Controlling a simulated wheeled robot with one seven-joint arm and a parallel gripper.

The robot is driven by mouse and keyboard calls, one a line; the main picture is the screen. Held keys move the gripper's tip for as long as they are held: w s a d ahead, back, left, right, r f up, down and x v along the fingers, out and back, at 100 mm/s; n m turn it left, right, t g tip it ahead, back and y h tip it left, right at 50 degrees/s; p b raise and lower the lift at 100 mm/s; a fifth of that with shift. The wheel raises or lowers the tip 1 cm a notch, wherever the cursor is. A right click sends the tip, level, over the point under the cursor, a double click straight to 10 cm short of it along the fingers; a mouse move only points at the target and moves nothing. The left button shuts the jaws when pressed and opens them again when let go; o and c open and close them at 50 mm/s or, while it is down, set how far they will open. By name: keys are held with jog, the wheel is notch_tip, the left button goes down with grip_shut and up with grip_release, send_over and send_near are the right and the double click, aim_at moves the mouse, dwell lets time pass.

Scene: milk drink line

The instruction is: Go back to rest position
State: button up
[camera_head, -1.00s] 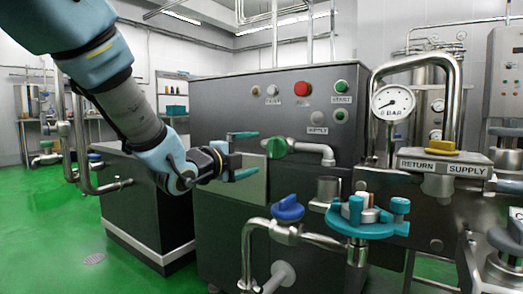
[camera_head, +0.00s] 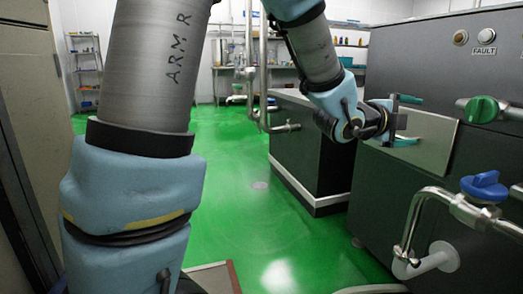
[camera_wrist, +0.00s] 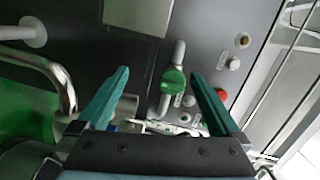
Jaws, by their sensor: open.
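My gripper (camera_head: 402,121) is in the upper right of the head view, in front of the dark machine cabinet. Its two teal fingers stand apart with nothing between them. In the wrist view my gripper (camera_wrist: 160,100) also shows open, with both fingers spread. The green valve handle (camera_wrist: 173,82) appears between the fingers there, behind them and not gripped. In the head view the green handle (camera_head: 481,109) is on the cabinet to the right of my gripper, clear of it.
A blue-handled valve (camera_head: 484,186) on a steel pipe juts from the cabinet at right. A lower dark cabinet (camera_head: 308,150) stands behind my arm. Green floor (camera_head: 235,190) lies open in the middle. A red button (camera_wrist: 221,95) shows in the wrist view.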

jog(key=w+a+f+n+t+y, duration=0.1)
jog(key=w+a+f+n+y, duration=0.3)
jog(key=a, duration=0.5)
jog(key=w+a+f+n+y, duration=0.2)
jog(key=a+f+n+y, duration=0.1)
jog(key=a+f+n, duration=0.4)
jog(key=w+a+f+n+t+y, duration=0.1)
jog(key=w+a+f+n+y, duration=0.3)
jog(key=a, duration=0.6)
jog(key=s+a+f+n+g+y+p, duration=0.1)
jog(key=s+a+f+n+g+y, duration=0.2)
jog(key=s+a+n, duration=0.5)
jog(key=s+a+f+n+g+y, duration=0.15)
jog(key=s+a+n+g, duration=0.35)
jog(key=a, duration=0.5)
notch_tip(320, 180, up, 36)
jog(key=t+p, duration=0.1)
jog(key=p, duration=3.6)
jog(key=shift+s+d+r+n, duration=0.15)
jog(key=shift+s+d+n, duration=0.15)
jog(key=shift+n, duration=0.1)
jog(key=shift+h, duration=0.25)
